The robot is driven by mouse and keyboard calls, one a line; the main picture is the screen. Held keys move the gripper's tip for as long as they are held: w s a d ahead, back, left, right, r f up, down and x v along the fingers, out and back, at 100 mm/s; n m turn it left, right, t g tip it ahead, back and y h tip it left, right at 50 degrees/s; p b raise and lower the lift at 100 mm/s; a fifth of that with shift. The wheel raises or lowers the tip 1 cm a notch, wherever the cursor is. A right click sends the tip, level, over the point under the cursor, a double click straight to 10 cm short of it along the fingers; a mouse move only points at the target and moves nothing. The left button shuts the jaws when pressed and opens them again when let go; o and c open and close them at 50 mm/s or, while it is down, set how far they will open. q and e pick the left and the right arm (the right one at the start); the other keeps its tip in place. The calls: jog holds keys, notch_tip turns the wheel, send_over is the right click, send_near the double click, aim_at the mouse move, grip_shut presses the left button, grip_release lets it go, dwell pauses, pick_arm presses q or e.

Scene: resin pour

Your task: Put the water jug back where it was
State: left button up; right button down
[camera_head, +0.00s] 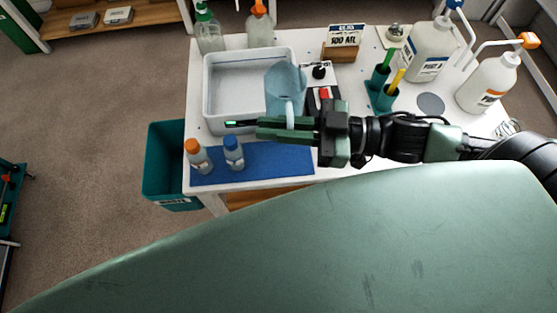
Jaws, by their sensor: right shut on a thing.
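The water jug (284,80) is a translucent blue jug in the head view. It appears upright, over the right end of the white tray (208,97); I cannot tell whether it touches the tray. My right gripper (262,129) reaches in from the right and is shut on the jug's pale handle, on the near side. The fingers cover part of the handle and of the tray's near rim. A grey round spot (431,104) lies bare on the right of the table. My left gripper is not in view.
Two small bottles, orange-capped (197,157) and blue-capped (234,153), stand on the blue mat (285,162). Large white jugs (430,52) (488,84), a green pen holder (381,97) and a sign (345,40) stand right and behind. A teal bin (166,164) stands left of the table.

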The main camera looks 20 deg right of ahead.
jog(key=shift+f+b, duration=0.45)
jog(key=shift+f, duration=8.4)
jog(key=shift+f, duration=0.2)
jog(key=c, duration=1.5)
grip_release()
jog(key=shift+r, duration=0.1)
